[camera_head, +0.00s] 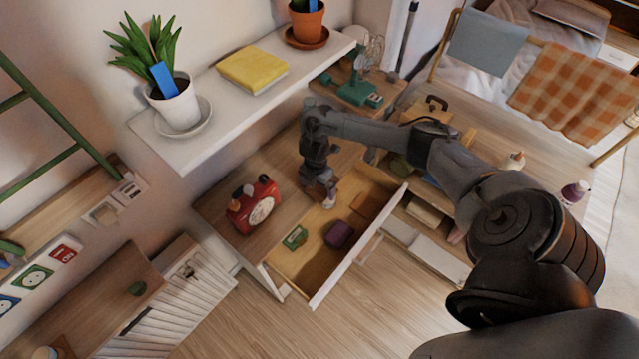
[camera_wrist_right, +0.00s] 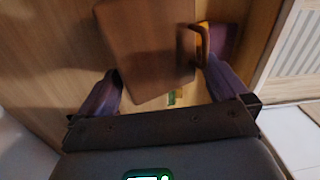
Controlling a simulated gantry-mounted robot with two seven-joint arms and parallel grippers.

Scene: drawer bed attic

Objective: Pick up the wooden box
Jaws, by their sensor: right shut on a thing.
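My right gripper (camera_head: 325,190) points down over the open drawer. In the right wrist view its two fingers (camera_wrist_right: 160,80) are closed about a brown wooden box (camera_wrist_right: 150,45), which lies between the fingertips. In the head view the held box is mostly hidden by the gripper, and I cannot tell how far it is above the drawer floor. My left gripper is not in view.
The open drawer (camera_head: 333,288) also holds a green box (camera_head: 295,237), a dark purple item (camera_head: 340,235) and a brown flat piece (camera_head: 372,205). A white shelf (camera_head: 225,105) with plants overhangs behind.

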